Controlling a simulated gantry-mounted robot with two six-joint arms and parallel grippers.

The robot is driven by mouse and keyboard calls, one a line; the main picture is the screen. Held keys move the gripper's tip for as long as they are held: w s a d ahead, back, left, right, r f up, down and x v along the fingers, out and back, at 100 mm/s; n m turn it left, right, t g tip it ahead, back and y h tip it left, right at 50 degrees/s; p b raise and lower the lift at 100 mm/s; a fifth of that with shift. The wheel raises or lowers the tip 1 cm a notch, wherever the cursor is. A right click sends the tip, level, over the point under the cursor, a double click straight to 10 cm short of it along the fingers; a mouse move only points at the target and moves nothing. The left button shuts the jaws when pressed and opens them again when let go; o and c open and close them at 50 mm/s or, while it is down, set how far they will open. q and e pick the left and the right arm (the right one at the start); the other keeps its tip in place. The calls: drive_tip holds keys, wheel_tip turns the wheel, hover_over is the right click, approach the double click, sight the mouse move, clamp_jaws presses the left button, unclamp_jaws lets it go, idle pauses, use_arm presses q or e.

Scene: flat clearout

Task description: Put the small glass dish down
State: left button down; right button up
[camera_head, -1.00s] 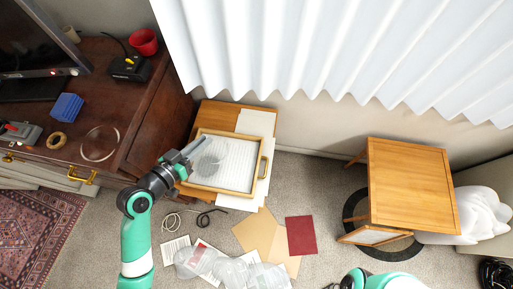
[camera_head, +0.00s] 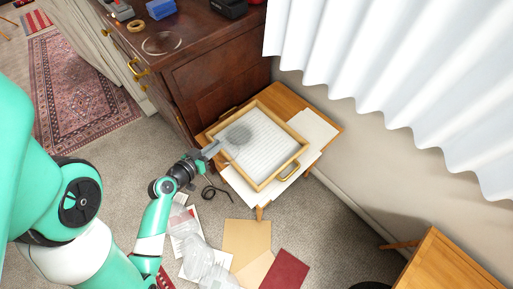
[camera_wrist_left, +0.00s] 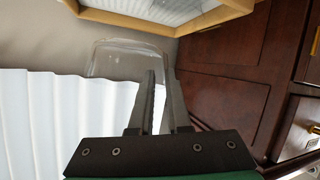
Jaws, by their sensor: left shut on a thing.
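The small glass dish (camera_head: 238,135) is clear and greyish. My left gripper (camera_head: 212,151) is shut on its edge. In the head view the dish overlaps the left part of a wooden-framed tray (camera_head: 283,178) with a white lined bottom. In the left wrist view the dish (camera_wrist_left: 128,58) reaches out beyond the fingertips of the left gripper (camera_wrist_left: 160,85), and the tray's wooden frame (camera_wrist_left: 205,20) shows behind it. I cannot tell whether the dish touches the tray. My right gripper is not in view.
The tray stands on papers on a small wooden table (camera_head: 262,100), beside a dark wood cabinet (camera_head: 205,85). A round glass piece (camera_head: 162,43) lies on the cabinet. Papers, a red folder (camera_head: 285,270) and clear plastic things (camera_head: 200,255) lie on the floor. A white curtain (camera_head: 400,80) hangs behind.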

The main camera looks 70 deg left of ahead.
sight(233, 145)
use_arm(q)
drive_tip(key=w, duration=0.2)
drive_tip(key=w+f+p, duration=0.1)
drive_tip(key=w, duration=0.1)
drive_tip(key=w+f, duration=0.1)
drive_tip(key=w, duration=0.1)
drive_tip(key=shift+d+f, duration=0.1)
drive_tip(key=shift+d, duration=0.1)
drive_tip(key=w+f+b, duration=0.6)
drive_tip(key=shift+w+d+f, duration=0.15)
drive_tip(key=shift+w, duration=0.2)
drive_tip(key=f+b, duration=0.2)
drive_tip(key=f, duration=0.1)
drive_tip(key=f+b, duration=0.1)
drive_tip(key=shift+w+f, duration=0.15)
drive_tip(key=shift+w, duration=0.25)
drive_tip(key=shift+s, duration=0.1)
drive_tip(key=c, duration=0.9)
unclamp_jaws()
drive_tip(key=shift+o, duration=0.2)
